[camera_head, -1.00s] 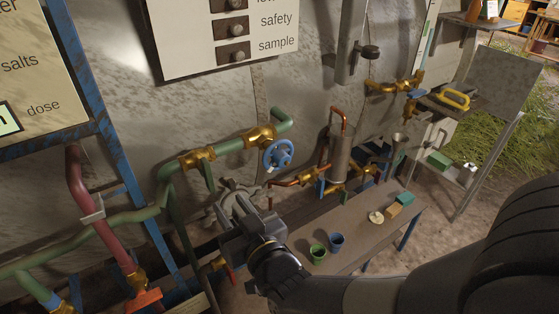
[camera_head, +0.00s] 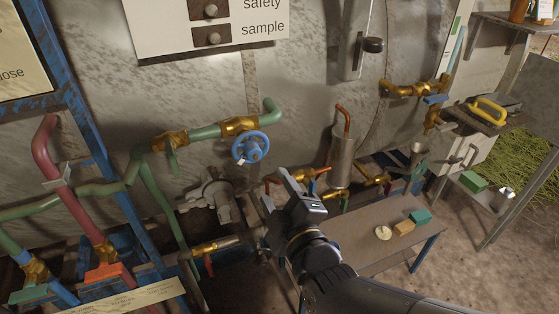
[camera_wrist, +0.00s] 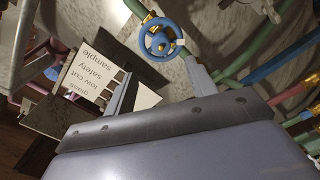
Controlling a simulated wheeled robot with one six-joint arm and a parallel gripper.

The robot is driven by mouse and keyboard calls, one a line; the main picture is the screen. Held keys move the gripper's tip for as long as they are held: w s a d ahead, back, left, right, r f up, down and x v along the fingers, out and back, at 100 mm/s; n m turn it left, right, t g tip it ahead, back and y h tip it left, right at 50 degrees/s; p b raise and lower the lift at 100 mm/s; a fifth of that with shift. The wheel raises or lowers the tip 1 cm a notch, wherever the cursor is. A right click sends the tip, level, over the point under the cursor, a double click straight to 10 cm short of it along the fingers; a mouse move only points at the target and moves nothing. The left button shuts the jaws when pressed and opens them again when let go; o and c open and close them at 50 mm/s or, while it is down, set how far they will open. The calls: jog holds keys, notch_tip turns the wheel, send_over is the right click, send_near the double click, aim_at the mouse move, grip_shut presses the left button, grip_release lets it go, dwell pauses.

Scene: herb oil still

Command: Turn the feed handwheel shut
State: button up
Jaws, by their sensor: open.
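A blue handwheel (camera_head: 251,149) with spokes sits on a brass valve (camera_head: 238,126) in a green pipe on the wall. No label naming it can be read. My gripper (camera_head: 281,190) is open and empty, below and to the right of the wheel in the head view, apart from it. In the wrist view the wheel (camera_wrist: 159,42) shows whole, at top centre. There my gripper's two fingers (camera_wrist: 160,84) stand apart, with the wheel beyond their tips, nearer the right finger. Nothing is between the fingers.
A low table (camera_head: 365,228) with small blocks stands right of my gripper. A metal cylinder (camera_head: 342,158) with copper piping stands behind it. A grey flanged fitting (camera_head: 212,200) and a red-handled tap (camera_head: 208,262) lie left of the gripper. A blue frame (camera_head: 95,130) stands further left.

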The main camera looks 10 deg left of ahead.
aim_at(256, 157)
jog(key=p+x, duration=0.1)
jog(key=x, duration=0.9)
jog(key=shift+w+a, duration=0.25)
jog(key=shift+a, duration=0.05)
jog(key=c, duration=1)
jog(key=shift+o, duration=0.2)
jog(key=shift+f, duration=0.1)
